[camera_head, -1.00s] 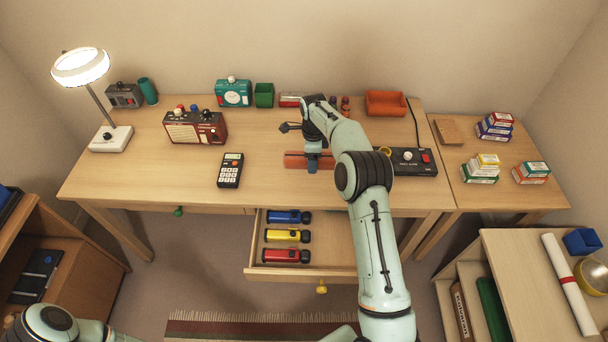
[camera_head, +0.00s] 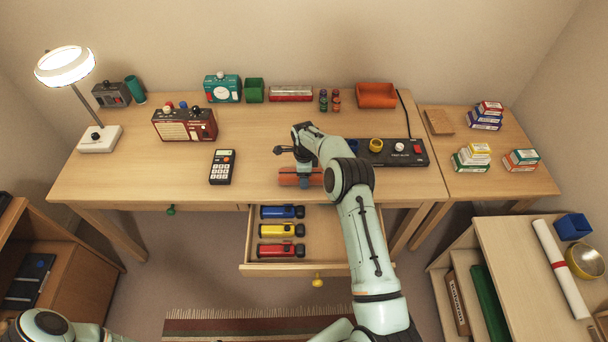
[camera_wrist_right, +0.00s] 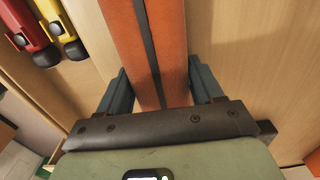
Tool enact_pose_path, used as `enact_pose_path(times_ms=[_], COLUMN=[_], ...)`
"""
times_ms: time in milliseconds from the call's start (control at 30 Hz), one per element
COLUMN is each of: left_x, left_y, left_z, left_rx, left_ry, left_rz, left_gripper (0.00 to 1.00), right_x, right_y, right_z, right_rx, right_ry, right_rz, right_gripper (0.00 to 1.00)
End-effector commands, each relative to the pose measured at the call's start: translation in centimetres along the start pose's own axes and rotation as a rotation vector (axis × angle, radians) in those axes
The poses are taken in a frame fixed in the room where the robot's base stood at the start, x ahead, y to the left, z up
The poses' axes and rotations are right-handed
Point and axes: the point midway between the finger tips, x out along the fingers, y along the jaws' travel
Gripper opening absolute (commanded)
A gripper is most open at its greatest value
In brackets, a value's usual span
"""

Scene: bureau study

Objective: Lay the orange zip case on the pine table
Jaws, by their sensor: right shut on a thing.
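The orange zip case (camera_head: 288,179) is in the head view, at the front part of the big wooden desk, just above the open drawer. My right gripper (camera_head: 304,183) is shut across its middle. In the right wrist view the case (camera_wrist_right: 125,35) runs lengthwise between the two fingers of the gripper (camera_wrist_right: 160,88), with a dark zip along it. Whether it touches the desk top is unclear. A lower, light wooden side table (camera_head: 453,184), likely the pine table, adjoins the desk on the right. My left gripper is out of view.
Small boxes (camera_head: 470,158) in stacks and a brown pad (camera_head: 438,122) stand on the side table; its front left part is bare. The test-bank panel (camera_head: 400,153) lies between case and side table. The open drawer (camera_head: 330,232) holds flashlights (camera_head: 282,231).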

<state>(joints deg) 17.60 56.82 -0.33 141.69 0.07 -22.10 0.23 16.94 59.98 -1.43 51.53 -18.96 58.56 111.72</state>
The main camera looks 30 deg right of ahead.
Motion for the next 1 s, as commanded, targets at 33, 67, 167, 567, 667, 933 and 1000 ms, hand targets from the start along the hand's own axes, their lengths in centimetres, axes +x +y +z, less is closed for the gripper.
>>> enact_pose_path(times_ms=[33, 67, 167, 567, 667, 933, 1000], left_x=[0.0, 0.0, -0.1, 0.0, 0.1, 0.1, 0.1], left_y=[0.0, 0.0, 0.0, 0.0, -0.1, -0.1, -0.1], left_z=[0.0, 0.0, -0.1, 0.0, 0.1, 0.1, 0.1], left_rx=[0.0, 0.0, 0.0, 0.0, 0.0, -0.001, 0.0], left_ry=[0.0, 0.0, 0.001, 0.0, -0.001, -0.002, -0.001], left_rz=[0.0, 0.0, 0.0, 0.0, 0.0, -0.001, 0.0], left_gripper=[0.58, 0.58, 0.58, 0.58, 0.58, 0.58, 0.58], right_x=[0.0, 0.0, 0.3, 0.2, -0.4, -5.7, -7.2], right_y=[0.0, 0.0, 0.0, 0.0, 0.0, -0.1, -0.1], right_z=[0.0, 0.0, 0.0, 0.0, 0.0, 0.0, 0.1], right_rx=[0.0, 0.0, -0.001, -0.001, -0.001, -0.002, -0.002], right_ry=[0.0, 0.0, 0.0, 0.0, 0.0, 0.0, 0.0], right_rz=[0.0, 0.0, 0.001, 0.001, -0.001, -0.005, -0.004], right_gripper=[0.27, 0.27, 0.27, 0.91, 0.91, 0.91, 0.91])
